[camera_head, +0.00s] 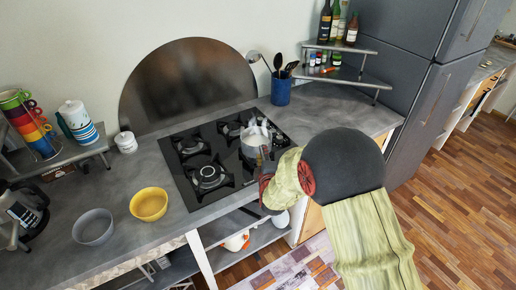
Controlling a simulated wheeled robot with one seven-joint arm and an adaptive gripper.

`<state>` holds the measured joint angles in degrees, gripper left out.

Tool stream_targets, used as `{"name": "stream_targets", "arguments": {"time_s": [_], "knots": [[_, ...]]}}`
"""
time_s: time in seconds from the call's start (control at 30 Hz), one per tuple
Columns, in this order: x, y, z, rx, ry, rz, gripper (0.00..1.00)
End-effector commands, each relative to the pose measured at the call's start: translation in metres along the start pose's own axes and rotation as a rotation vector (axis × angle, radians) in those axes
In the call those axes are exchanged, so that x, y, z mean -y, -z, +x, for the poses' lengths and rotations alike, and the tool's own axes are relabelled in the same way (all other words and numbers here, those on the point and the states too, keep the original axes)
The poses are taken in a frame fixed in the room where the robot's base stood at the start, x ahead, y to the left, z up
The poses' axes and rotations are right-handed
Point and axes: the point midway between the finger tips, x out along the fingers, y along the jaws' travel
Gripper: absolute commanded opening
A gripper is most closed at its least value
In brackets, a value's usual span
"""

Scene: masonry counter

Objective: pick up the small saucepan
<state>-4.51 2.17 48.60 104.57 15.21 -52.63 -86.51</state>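The small saucepan (254,136) is light metallic and stands upright on the right part of the black gas hob (212,180). Its handle side points toward the front edge of the counter, toward my arm. My gripper (266,187) shows only in part, as a dark and reddish shape at the counter's front edge, just below and right of the saucepan. My green and dark grey arm links cover much of it. I cannot make out its fingertips, whether it touches the saucepan, or whether it is open or shut.
A yellow bowl (149,204) and a grey bowl (93,227) stand left of the hob. A blue utensil holder (281,90) stands behind right, by a corner shelf (341,73) with bottles. A mug stack (33,124) is at far left. Counter between bowls and hob is clear.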

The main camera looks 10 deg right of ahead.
Motion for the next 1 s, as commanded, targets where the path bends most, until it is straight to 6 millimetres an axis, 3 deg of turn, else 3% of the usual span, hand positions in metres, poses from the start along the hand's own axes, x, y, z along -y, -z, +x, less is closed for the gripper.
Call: {"name": "stream_targets", "arguments": {"time_s": [0.4,1.0], "knots": [[0.0002,0.0,-0.0002,0.0,0.0,0.0,0.0],[0.0006,-0.0001,-0.0002,0.0,0.001,0.0,0.0]]}}
